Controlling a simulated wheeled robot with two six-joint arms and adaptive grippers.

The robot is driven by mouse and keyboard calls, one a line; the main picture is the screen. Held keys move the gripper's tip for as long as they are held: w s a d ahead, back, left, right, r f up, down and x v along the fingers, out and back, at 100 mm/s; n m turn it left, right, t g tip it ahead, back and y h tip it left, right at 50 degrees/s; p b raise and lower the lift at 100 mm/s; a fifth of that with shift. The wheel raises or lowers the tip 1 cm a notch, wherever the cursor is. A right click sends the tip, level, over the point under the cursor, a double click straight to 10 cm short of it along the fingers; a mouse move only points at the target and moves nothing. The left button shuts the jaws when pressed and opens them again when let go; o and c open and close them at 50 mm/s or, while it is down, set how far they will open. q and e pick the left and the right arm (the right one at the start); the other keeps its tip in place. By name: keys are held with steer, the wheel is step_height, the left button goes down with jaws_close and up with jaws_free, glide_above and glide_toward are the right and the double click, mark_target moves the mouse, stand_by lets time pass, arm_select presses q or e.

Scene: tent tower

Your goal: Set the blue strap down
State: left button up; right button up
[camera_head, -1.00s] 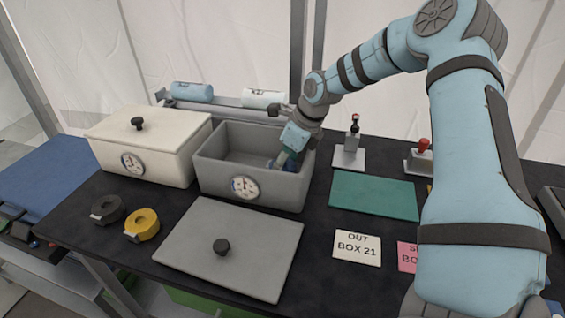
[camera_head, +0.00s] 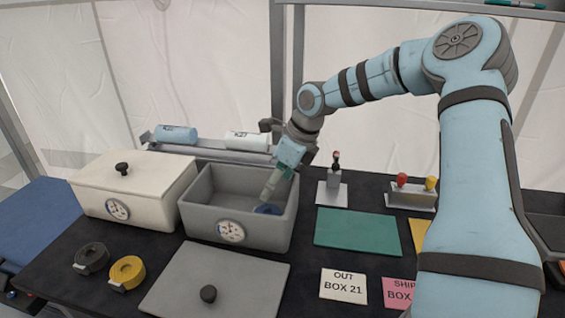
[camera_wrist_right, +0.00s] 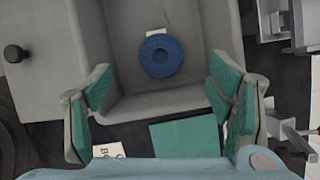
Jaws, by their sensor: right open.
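The blue strap (camera_head: 268,209) is a round coil lying inside the open grey box (camera_head: 190,217), near its right front corner. In the right wrist view the blue strap (camera_wrist_right: 161,56) rests on the box floor, with a small white tag at its edge. My right gripper (camera_head: 273,192) reaches into the box above the strap. In the wrist view its fingers (camera_wrist_right: 160,110) are spread wide with nothing between them, apart from the strap. My left gripper is not in view.
A lidded white box (camera_head: 135,190) stands left of the grey box. A grey lid (camera_head: 215,285), a black coil (camera_head: 91,258) and a yellow coil (camera_head: 127,272) lie in front. A green mat (camera_head: 357,228) and stamps (camera_head: 411,193) are to the right.

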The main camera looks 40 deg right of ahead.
steer(key=v, duration=0.5)
steer(key=shift+r, duration=0.1)
